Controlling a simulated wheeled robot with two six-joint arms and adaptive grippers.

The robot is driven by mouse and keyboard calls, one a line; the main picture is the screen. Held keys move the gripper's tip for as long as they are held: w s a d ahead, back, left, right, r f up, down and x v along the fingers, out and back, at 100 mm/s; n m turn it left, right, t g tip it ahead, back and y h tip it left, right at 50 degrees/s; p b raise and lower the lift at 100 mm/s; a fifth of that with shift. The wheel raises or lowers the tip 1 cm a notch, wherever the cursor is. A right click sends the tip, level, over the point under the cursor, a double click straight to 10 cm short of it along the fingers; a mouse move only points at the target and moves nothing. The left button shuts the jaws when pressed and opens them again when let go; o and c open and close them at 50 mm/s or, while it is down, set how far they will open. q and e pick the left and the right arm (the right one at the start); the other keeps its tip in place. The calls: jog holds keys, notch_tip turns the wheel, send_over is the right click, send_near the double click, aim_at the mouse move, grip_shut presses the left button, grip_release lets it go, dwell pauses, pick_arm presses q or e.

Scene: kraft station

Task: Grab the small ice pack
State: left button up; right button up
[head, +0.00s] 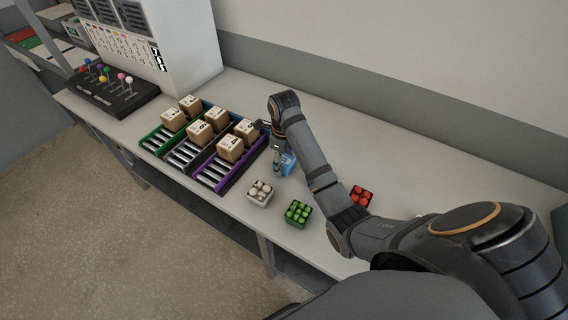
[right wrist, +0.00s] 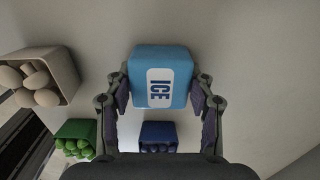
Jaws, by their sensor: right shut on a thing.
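The small ice pack (right wrist: 146,62) is a light blue block with a white label reading ICE. In the right wrist view it sits between the two fingers of my right gripper (right wrist: 162,92), which is shut on it. In the head view the ice pack (head: 288,164) shows as a blue shape beside the right gripper (head: 278,158), partly hidden by my right arm. It is by the right end of the roller lanes, and I cannot tell whether it touches the table. My left gripper is not in view.
Roller lanes with several cardboard boxes (head: 230,148) stand to the left. A container of white round things (head: 259,194), one of green (head: 298,213) and one of red (head: 361,196) stand on the table (head: 420,150). A dark blue container (right wrist: 158,137) shows in the wrist view.

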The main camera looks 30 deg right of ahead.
aim_at(284, 160)
notch_tip(284, 160, up, 5)
jog(key=p, duration=0.4)
jog(key=shift+s+f+p, duration=0.15)
jog(key=shift+f+p, duration=0.05)
jog(key=shift+p, duration=0.2)
jog(key=s+a+r+p, duration=0.1)
jog(key=s+r+p, duration=0.1)
jog(key=s+p, duration=0.2)
jog(key=s+a+r+p, duration=0.2)
jog(key=s+r+p, duration=0.1)
jog(key=s+p, duration=0.1)
jog(key=s+a+r+p, duration=0.1)
jog(key=s+r+p, duration=0.2)
jog(key=s+p, duration=0.1)
jog(key=shift+s+a+r, duration=0.2)
jog(key=shift+s+a, duration=0.15)
jog(key=shift+s, duration=0.1)
